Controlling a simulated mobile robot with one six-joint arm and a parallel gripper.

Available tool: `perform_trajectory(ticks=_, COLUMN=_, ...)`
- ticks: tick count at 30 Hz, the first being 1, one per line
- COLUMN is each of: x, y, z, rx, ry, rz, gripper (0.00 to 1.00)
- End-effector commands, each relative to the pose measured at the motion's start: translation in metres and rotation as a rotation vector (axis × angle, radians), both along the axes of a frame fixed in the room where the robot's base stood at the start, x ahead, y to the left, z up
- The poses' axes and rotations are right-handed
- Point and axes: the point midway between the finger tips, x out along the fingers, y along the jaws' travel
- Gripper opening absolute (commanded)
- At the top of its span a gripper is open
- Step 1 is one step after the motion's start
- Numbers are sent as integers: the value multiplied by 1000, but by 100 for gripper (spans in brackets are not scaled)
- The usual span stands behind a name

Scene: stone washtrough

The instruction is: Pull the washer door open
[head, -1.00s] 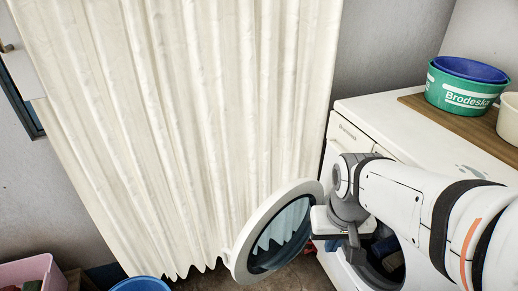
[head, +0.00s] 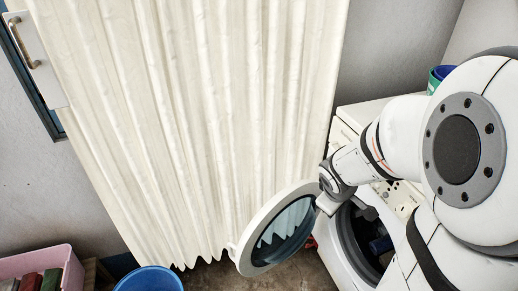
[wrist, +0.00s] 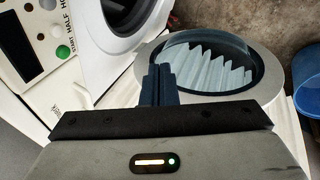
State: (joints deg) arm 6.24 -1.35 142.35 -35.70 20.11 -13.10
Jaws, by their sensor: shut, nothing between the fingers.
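The washer door (head: 286,232), a white ring around dark glass, stands swung wide open to the left of the washer (head: 345,255). The dark round drum opening is uncovered, with dark cloth inside. My gripper (head: 322,205) is at the door's right edge, between door and washer, partly hidden by my wrist. In the wrist view, my gripper's dark fingers (wrist: 160,78) are together and empty. They overlap the near rim of the door (wrist: 210,65); I cannot tell whether they touch it. The washer (wrist: 95,65) with its control panel shows at left there.
A cream curtain (head: 190,120) hangs behind the door, close to its left edge. A pink basin (head: 30,265) and a blue basin (head: 148,281) stand at lower left. A green tub (head: 433,82) sits on the washer top. My arm covers the right side.

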Motion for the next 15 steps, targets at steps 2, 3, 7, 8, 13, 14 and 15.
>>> perform_trajectory(ticks=2, x=22, y=-5, z=4, rx=-46, ry=5, rz=223, gripper=0)
perform_trajectory(ticks=3, x=32, y=-3, z=-1, rx=-57, ry=3, rz=346, gripper=0)
perform_trajectory(ticks=7, x=43, y=19, z=-22, rx=-23, ry=-3, rz=745, gripper=0)
perform_trajectory(ticks=8, x=42, y=26, z=-26, rx=-1, ry=-7, rz=831, gripper=0)
perform_trajectory(ticks=13, x=15, y=67, z=-45, rx=165, ry=-48, rz=1228, gripper=0)
perform_trajectory(ticks=14, x=9, y=72, z=-46, rx=194, ry=-56, rz=1279, gripper=0)
perform_trajectory(ticks=15, x=2, y=79, z=-47, rx=231, ry=-68, rz=1336, gripper=0)
